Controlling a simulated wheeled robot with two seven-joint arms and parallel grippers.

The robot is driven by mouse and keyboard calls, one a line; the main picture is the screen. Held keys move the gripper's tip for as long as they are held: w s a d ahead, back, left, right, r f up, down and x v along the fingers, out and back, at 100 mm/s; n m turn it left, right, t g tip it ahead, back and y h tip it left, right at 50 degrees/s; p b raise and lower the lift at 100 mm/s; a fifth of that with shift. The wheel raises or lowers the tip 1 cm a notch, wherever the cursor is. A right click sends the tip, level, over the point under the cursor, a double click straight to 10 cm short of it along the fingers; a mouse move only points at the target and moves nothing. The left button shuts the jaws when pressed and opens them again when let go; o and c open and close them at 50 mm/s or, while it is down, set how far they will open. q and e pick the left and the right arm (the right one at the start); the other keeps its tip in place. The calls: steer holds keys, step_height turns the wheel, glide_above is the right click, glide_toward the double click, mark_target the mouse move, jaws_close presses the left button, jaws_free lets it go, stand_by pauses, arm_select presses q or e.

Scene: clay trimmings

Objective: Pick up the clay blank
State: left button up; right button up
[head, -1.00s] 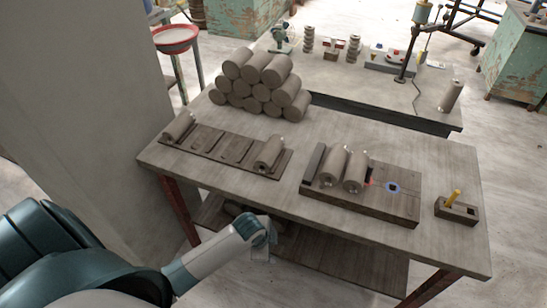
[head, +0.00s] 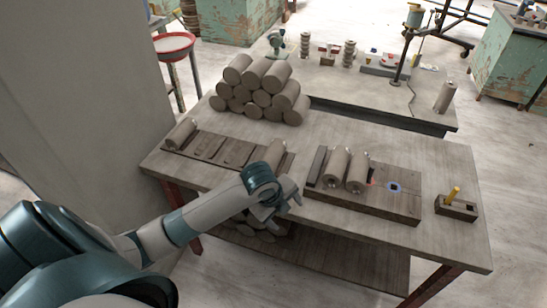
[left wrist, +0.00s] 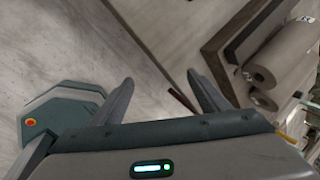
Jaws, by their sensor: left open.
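Grey-brown clay blanks are cylinders. Two blanks (head: 336,167) lie side by side on a thicker wooden board, and several are stacked in a pile (head: 262,88) behind. My left gripper (head: 287,203) is open and empty over the table's front edge, between the two boards. In the left wrist view its open fingers (left wrist: 163,92) show, with blanks (left wrist: 283,58) off to the right, apart from them. The right gripper is not seen.
The slotted board (head: 212,150) and the thick board (head: 400,205) stand on the wooden table (head: 455,235). A small block with a yellow peg (head: 454,195) is at the right. A second table (head: 385,95) with tools is behind. Bare tabletop lies behind the boards.

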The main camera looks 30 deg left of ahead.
arm_select(q)
steer(key=w+a+r+m+y, duration=0.1)
steer(key=w+a+r+m, duration=0.4)
steer(key=r, duration=0.4)
steer(key=w+a+r+m+y, duration=0.1)
steer(key=w+a+r+m, duration=0.4)
steer(key=a+r+m, duration=0.2)
step_height(320, 180, up, 2)
steer(key=shift+a+r, duration=0.2)
steer(key=shift+a, duration=0.85)
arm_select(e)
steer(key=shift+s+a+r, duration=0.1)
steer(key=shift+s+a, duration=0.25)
arm_select(q)
steer(key=shift+w+f, duration=0.1)
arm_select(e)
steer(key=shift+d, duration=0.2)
arm_select(q)
steer(key=p, duration=0.3)
glide_toward(272, 152)
steer(key=x, duration=0.5)
steer(key=shift+f, duration=0.15)
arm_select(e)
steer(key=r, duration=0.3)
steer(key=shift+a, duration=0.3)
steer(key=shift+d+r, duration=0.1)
